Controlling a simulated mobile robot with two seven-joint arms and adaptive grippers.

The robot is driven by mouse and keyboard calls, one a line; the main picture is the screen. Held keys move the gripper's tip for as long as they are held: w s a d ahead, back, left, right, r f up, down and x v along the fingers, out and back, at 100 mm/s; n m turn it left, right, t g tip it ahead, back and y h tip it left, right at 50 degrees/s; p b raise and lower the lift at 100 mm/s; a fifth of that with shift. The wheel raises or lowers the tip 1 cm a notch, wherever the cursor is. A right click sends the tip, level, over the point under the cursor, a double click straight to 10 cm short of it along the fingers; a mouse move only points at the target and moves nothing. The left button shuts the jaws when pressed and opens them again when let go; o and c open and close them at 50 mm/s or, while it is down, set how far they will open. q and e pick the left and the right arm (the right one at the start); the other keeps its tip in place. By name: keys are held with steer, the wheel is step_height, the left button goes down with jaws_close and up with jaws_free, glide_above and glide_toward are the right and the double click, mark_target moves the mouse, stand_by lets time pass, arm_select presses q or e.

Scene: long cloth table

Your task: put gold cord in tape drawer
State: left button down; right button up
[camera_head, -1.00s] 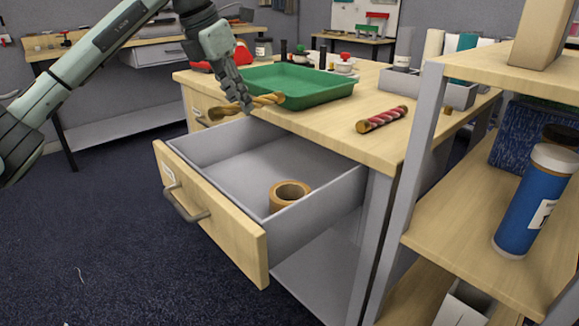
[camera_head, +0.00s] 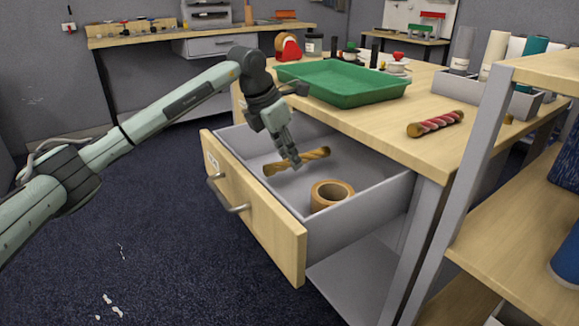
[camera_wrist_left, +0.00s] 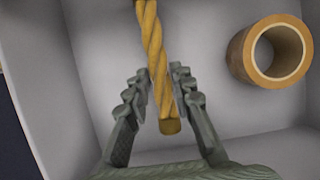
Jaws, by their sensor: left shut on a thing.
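The gold cord (camera_head: 312,155) is a twisted gold rod. My left gripper (camera_head: 292,160) is shut on it, inside the outline of the open drawer (camera_head: 255,222). In the left wrist view the cord (camera_wrist_left: 152,50) runs between the two fingers (camera_wrist_left: 158,95), with its blunt end towards the palm. The drawer has a pale wood front and grey walls. A brown tape roll (camera_head: 330,195) lies on the drawer floor, to the right of the cord and apart from it. Whether the cord touches the drawer floor I cannot tell. My right gripper is not in view.
A green tray (camera_head: 345,98) and a red and gold cord (camera_head: 436,123) lie on the table top (camera_head: 400,142) behind the drawer. A shelf unit (camera_head: 530,180) stands close on the right. The drawer floor left of the tape is clear.

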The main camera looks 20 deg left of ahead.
mark_target(286, 159)
arm_select(q)
steer(key=shift+f, duration=1.45)
steer(key=shift+f, duration=0.1)
steer(key=c, duration=1.3)
jaws_free()
steer(key=v, duration=1.2)
